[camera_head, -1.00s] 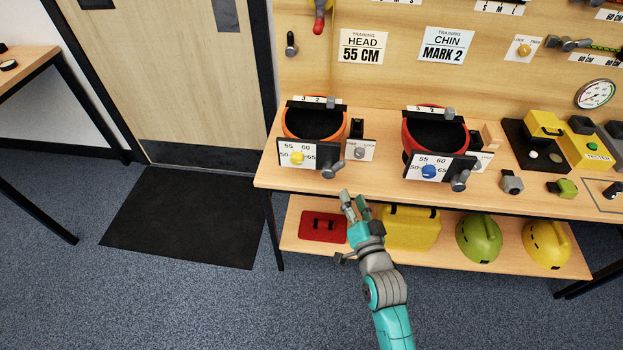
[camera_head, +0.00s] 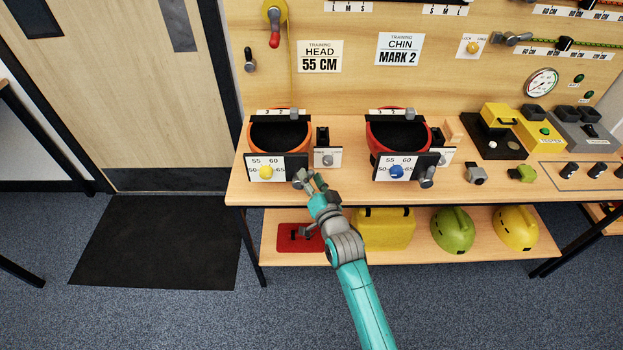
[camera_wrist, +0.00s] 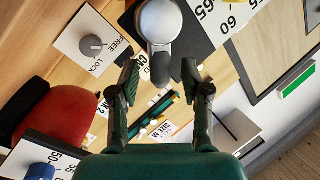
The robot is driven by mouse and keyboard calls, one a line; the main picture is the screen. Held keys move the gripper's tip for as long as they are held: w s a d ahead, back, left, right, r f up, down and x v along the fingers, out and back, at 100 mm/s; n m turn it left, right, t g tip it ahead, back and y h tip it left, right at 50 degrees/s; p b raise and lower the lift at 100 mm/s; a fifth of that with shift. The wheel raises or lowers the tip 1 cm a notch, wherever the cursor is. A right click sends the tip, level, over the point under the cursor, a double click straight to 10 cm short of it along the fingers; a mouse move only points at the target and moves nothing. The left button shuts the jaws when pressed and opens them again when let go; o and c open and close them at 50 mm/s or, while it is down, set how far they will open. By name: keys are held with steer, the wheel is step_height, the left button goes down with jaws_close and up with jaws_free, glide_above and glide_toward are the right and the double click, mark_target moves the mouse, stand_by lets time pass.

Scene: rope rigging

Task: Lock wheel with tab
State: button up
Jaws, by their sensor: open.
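An orange-rimmed helmet (camera_head: 280,132) sits on the bench behind a white dial plate (camera_head: 265,162) marked 50 to 65, with a yellow wheel (camera_head: 266,172) on it. A grey rounded tab (camera_head: 299,177) sticks out at the plate's right end. In the wrist view the tab (camera_wrist: 160,22) is large, just beyond and between my fingertips. My gripper (camera_head: 312,184) is open and empty at the bench's front edge; contact with the tab cannot be told. A FREE/LOCK plate with a grey knob (camera_wrist: 91,46) is beside the tab; the knob also shows in the head view (camera_head: 327,160).
A red-rimmed helmet (camera_head: 398,128) with a blue wheel (camera_head: 396,171) and its own grey tab (camera_head: 427,177) stands to the right. The lower shelf holds a red case (camera_head: 293,238), a yellow case (camera_head: 388,228) and helmets. Floor in front is clear.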

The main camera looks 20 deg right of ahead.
jaws_close()
steer(key=shift+a+r, duration=0.1)
steer(key=shift+r, duration=0.05)
steer(key=n, duration=0.1)
steer(key=a+n+g, duration=0.1)
steer(key=n, duration=0.1)
steer(key=a+r+n, duration=0.1)
steer(key=shift+w+r+n+g+h, duration=0.1)
steer(key=shift+w+n+g+h, duration=0.2)
steer(key=shift+w+n+g, duration=0.1)
steer(key=shift+w+a+n+g+h, duration=0.1)
steer(key=shift+a+n+g+h, duration=0.3)
steer(key=shift+n, duration=0.5)
